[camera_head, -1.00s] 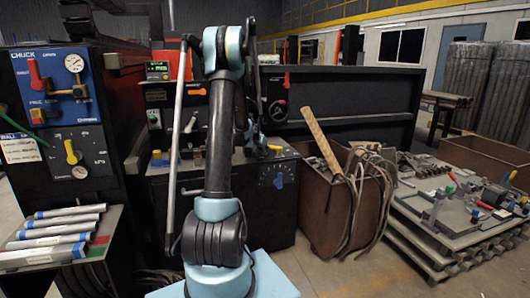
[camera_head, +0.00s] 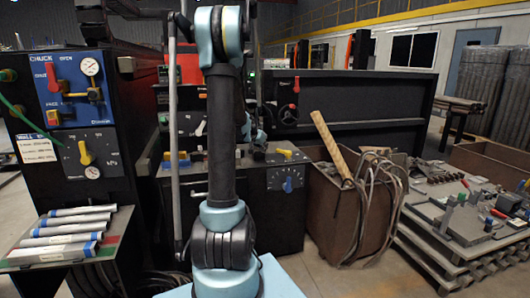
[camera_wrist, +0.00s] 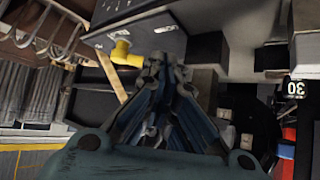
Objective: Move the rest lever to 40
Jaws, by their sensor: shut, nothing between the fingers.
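My gripper (camera_wrist: 172,72) shows in the wrist view with its blue-grey fingers drawn together and nothing visible between them. A yellow knob or lever (camera_wrist: 125,52) on a grey panel is just left of the fingertips, apparently apart from them. In the head view my arm hides most of the gripper. A yellow lever (camera_head: 284,153) sits on top of a black cabinet (camera_head: 235,225), right of my arm. A blue dial (camera_head: 288,185) with marks around it is on the cabinet's front. I cannot tell which one is the rest lever; no label is readable.
An upside-down "30" tag (camera_wrist: 296,88) is at the right of the wrist view. A control panel (camera_head: 75,85) with red and yellow levers stands left, above several metal bars (camera_head: 65,230). A brown bin (camera_head: 335,215) with cables and a wooden handle stands right of the cabinet.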

